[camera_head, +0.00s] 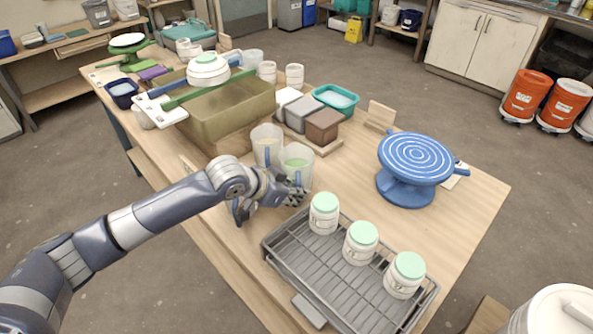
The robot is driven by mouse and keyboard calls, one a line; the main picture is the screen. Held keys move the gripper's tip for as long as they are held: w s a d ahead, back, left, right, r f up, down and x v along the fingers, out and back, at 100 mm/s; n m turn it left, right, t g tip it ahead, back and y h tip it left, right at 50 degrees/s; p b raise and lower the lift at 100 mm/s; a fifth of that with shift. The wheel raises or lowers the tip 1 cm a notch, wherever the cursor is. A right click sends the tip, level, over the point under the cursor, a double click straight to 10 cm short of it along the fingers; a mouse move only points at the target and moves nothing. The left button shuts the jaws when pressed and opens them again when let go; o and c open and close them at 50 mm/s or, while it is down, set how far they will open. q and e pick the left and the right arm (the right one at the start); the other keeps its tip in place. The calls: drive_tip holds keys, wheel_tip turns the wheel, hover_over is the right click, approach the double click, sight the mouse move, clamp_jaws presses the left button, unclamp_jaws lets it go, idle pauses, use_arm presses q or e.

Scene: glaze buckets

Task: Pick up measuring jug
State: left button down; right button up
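Two translucent measuring jugs stand on the wooden table. The nearer jug (297,160) has pale green contents, and the other jug (265,136) with cream-coloured contents is just behind it to the left. My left gripper (268,205) is at the near side of the green jug, its fingers spread apart. One finger is in front of the lower part of the green jug; the other hangs to the left over the table. Whether the gripper touches the jug cannot be told. The jug's lower front is partly hidden by the gripper. My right gripper is not in view.
A grey rack tray (285,262) with three mint-topped jars is close on the right. A blue banding wheel (405,190) stands farther right. A large olive basin (228,112) and several lidded tubs are behind the jugs. Bare table lies between jugs and wheel.

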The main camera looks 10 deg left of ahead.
use_arm(q)
drive_tip(key=shift+r, duration=0.1)
drive_tip(key=shift+w+r, duration=0.1)
drive_tip(key=shift+r, duration=0.05)
drive_tip(key=shift+r, duration=0.25)
wheel_tip(320, 180, up, 9)
idle(0.8)
drive_tip(key=shift+r, duration=0.2)
idle(1.2)
